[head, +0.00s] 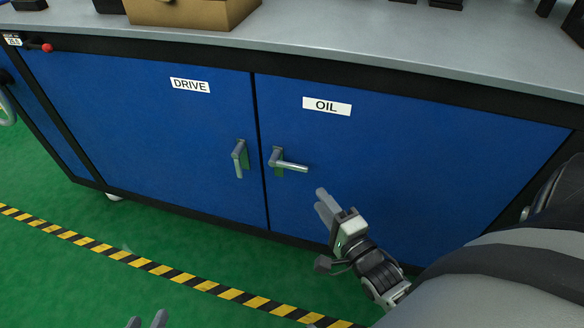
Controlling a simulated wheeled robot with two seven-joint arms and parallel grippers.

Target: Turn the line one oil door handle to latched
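The oil door (410,165) is a blue panel with a white OIL label (327,106). Its grey lever handle (291,166) sits near the door's left edge and points right, almost level, with a green patch by its pivot. My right gripper (319,199) comes in from the right, below and right of the handle, apart from it and empty. Its fingers lie close together in this view, and I cannot tell whether there is a gap.
The drive door (150,130) is left of the oil door, its handle (240,158) hanging down. A grey worktop (330,35) overhangs both doors and carries a tan box (190,12). A red-tipped lever (46,47) is far left. Striped tape (140,262) crosses the clear green floor.

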